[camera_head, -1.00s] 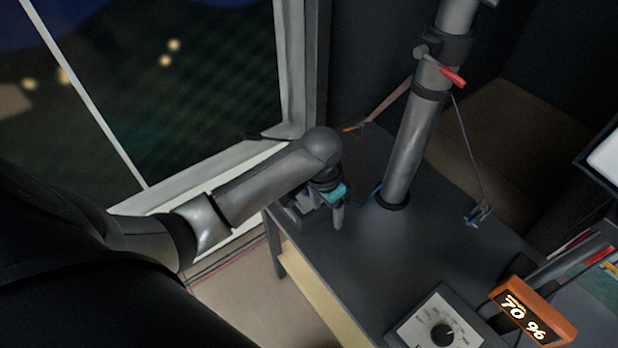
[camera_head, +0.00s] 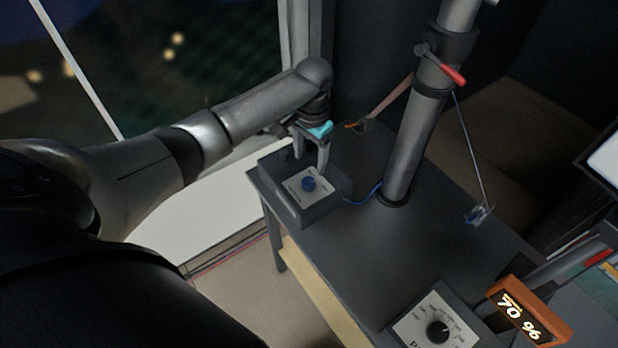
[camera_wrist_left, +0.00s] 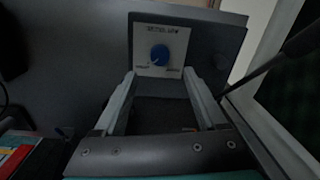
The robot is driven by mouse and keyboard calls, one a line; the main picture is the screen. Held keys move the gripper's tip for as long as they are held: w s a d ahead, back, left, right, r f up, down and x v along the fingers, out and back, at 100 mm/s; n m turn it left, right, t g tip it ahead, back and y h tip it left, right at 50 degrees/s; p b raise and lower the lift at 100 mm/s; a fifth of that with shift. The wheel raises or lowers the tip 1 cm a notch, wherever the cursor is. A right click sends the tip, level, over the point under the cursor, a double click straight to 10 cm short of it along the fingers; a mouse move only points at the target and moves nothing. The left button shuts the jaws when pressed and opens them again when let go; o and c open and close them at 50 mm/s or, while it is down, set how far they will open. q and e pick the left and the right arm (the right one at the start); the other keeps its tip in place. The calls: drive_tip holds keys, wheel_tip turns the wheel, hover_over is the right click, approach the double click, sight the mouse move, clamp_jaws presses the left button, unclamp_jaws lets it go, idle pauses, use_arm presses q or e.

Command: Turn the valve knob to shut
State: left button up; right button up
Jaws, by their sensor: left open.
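A blue valve knob (camera_head: 309,184) sits on a pale label plate (camera_head: 296,192) on top of a dark box (camera_head: 277,188) near the table's window-side end. The knob also shows in the left wrist view (camera_wrist_left: 160,54), with a small white mark at its lower edge. My left gripper (camera_head: 311,160) is open and empty, just behind the knob in the head view. In the left wrist view, the spread fingertips (camera_wrist_left: 158,73) lie below the knob in the picture, one to each side, and do not touch it. The plate's lettering is too small to read surely.
A thick grey pole (camera_head: 410,150) with a red lever (camera_head: 454,75) rises from the dark table (camera_head: 370,258). A black dial (camera_head: 437,328) and an orange display (camera_head: 525,313) reading 70 % are at the front right. The middle of the table is clear.

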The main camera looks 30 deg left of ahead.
sight(309, 180)
use_arm(q)
wheel_tip(309, 180, down, 8)
drive_tip(key=shift+a+b, duration=0.15)
drive_tip(key=shift+b, duration=0.55)
clamp_jaws()
